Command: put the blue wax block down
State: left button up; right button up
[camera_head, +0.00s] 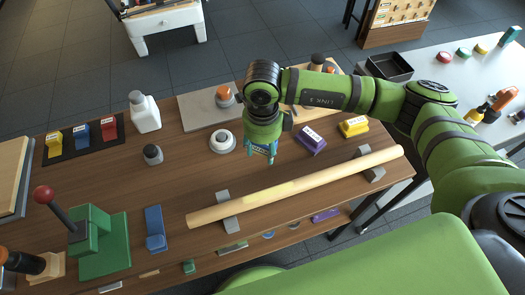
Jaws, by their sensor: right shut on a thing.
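My right gripper (261,157) points down over the middle of the wooden table, behind the long wooden pole. It is shut on a small blue-teal thing, which I take to be the blue wax block (259,149); the gripper hides most of it. Whether it touches the table I cannot tell. A purple block (311,140) and a yellow block (353,126), both with white labels, lie to the right of the gripper. My left gripper is not in view.
The wooden pole (300,184) rests on grey supports in front of the gripper. A white ring-shaped item (222,142) stands close on its left. A dark mat (68,155) holds labelled yellow, blue and red blocks. A green lever press (103,243) stands front left.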

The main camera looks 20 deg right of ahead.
aim_at(263, 156)
jog(key=shift+f, duration=0.4)
notch_tip(263, 156, down, 2)
jog(key=shift+f+p, duration=0.2)
jog(key=shift+p, duration=0.55)
jog(key=shift+f, duration=0.6)
jog(key=o, duration=1.1)
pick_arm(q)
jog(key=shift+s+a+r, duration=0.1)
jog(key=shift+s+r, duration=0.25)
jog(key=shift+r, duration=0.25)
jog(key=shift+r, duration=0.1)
